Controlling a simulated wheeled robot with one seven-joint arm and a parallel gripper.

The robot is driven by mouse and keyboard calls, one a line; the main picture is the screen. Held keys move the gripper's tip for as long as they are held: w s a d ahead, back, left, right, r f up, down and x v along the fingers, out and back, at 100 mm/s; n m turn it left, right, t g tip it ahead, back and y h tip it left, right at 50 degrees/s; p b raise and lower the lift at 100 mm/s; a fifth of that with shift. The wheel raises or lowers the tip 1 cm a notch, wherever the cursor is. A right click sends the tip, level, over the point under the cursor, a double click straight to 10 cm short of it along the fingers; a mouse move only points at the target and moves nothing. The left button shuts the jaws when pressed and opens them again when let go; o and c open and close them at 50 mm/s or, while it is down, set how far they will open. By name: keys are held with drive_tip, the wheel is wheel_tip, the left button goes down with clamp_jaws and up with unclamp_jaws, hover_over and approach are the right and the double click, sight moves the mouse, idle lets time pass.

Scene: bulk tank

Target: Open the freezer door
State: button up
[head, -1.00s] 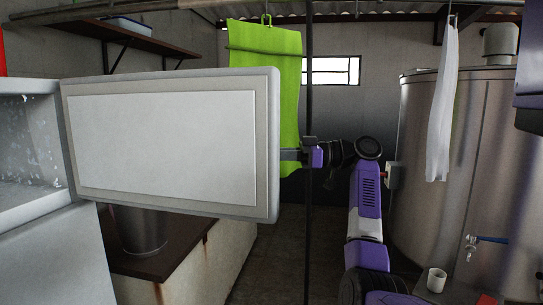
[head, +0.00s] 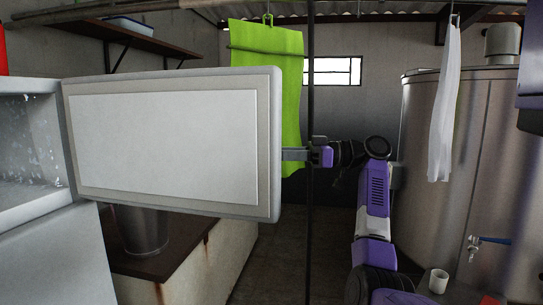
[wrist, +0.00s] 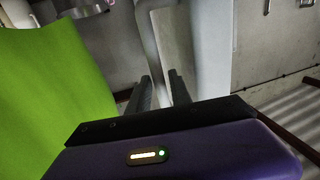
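The freezer door (head: 165,145) stands swung wide, with its white inner panel facing the head camera. The freezer's compartment (head: 28,140) is open at the left, with frosty walls. My gripper (head: 286,154) is at the door's free right edge, its fingertips close to or partly behind that edge. In the wrist view my two fingers (wrist: 158,82) are apart, with the pale door (wrist: 205,50) in front of them. I see nothing clamped between them. The door's handle is hidden from the head camera.
A green cloth (head: 265,60) hangs behind the door's edge, next to a thin dark pole (head: 310,220). A counter with a metal pot (head: 142,230) is below the door. A large steel tank (head: 440,150) and white cloth (head: 444,100) are at the right.

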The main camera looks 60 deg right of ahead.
drive_tip(key=shift+b+v, duration=0.3)
drive_tip(key=shift+v, duration=2.5)
drive_tip(key=shift+w, duration=0.1)
